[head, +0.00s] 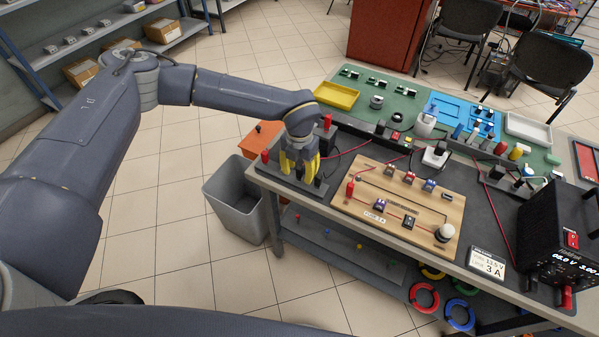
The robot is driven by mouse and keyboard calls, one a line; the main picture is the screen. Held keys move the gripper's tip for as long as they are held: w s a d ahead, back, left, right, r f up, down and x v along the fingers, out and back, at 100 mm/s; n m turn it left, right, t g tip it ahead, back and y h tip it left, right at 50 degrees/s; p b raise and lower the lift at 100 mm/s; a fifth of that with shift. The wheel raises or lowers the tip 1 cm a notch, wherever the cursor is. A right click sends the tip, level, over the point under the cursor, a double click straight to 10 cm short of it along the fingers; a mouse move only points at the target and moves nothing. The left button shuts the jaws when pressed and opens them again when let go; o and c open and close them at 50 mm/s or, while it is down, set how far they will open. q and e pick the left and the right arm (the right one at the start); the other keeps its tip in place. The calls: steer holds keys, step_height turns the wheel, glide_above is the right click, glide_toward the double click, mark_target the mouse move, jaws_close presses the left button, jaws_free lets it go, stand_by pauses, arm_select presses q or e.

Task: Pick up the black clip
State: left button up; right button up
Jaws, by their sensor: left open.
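My left gripper (299,168), with yellow fingers, points down over the dark grey holder strip (290,186) at the table's left end. It is open. A small black piece, which looks like the black clip (318,181), stands beside the right finger, partly hidden by it. I cannot tell whether the finger touches it. My right gripper is out of view.
A wooden circuit board (380,222) with several small modules lies to the right. A black power supply (561,240) stands at the table's right front. A grey bin (237,205) stands on the floor left of the table. A yellow tray (337,95) is at the back.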

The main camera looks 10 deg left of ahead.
mark_target(299, 168)
arm_select(q)
steer(key=shift+c, duration=0.3)
jaws_close()
steer(key=shift+r, duration=0.15)
step_height(299, 168, up, 23)
stand_by(1.4)
